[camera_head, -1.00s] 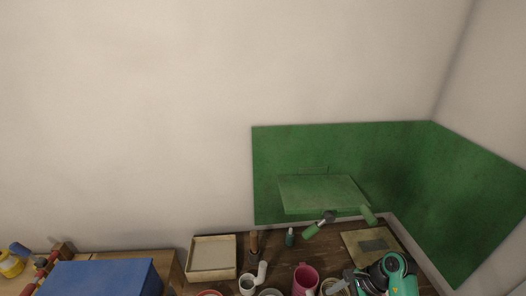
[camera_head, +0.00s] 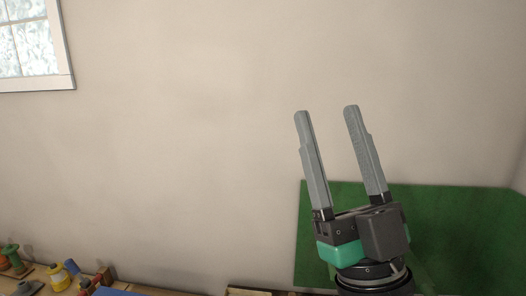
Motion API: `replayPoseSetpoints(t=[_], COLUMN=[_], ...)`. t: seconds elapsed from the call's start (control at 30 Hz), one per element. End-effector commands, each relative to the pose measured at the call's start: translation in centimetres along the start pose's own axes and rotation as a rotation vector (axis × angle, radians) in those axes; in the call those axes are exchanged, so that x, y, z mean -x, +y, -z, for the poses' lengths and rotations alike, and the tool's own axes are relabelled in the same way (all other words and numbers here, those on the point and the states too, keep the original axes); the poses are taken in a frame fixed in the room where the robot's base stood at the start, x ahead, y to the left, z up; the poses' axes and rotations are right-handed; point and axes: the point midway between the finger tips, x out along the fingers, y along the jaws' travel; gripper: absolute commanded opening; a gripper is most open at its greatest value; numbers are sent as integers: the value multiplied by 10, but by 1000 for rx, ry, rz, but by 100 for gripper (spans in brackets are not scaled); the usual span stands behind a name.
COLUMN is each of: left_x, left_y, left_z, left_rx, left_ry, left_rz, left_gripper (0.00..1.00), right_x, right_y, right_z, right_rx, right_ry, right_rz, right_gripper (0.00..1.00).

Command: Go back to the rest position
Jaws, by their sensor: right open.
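My right gripper (camera_head: 326,110) stands upright at the right of the head view, its two long grey fingers pointing up. The fingers are apart and nothing is between them. Its dark wrist with a teal-green part shows below, in front of the green wall panel. My left gripper is not in the view.
A green panel (camera_head: 455,230) covers the lower right wall. At the lower left, a yellow bottle (camera_head: 60,278) and a green spool-like thing (camera_head: 13,258) stand among small items on a wooden surface. A window (camera_head: 30,45) is at the upper left. The wall between is bare.

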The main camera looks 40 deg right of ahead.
Motion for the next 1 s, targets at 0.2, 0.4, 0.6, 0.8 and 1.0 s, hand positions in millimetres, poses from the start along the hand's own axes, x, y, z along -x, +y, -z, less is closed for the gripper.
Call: replayPoseSetpoints(t=[0.2, 0.4, 0.6, 0.8, 1.0], left_x=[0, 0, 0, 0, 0], left_y=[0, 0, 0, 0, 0], left_z=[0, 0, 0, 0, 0], left_rx=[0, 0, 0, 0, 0], left_ry=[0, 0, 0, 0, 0], left_rz=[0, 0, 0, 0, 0], left_gripper=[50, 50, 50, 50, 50], right_x=[8, 9, 9, 9, 9], right_y=[-80, -83, -82, -82, -82], right_z=[14, 13, 12, 12, 12], right_rx=[-442, -455, -452, -452, -452], right_ry=[-153, -164, -164, -164, -164], right_rz=[247, 259, 257, 257, 257], right_gripper=[62, 62, 62, 62, 62])
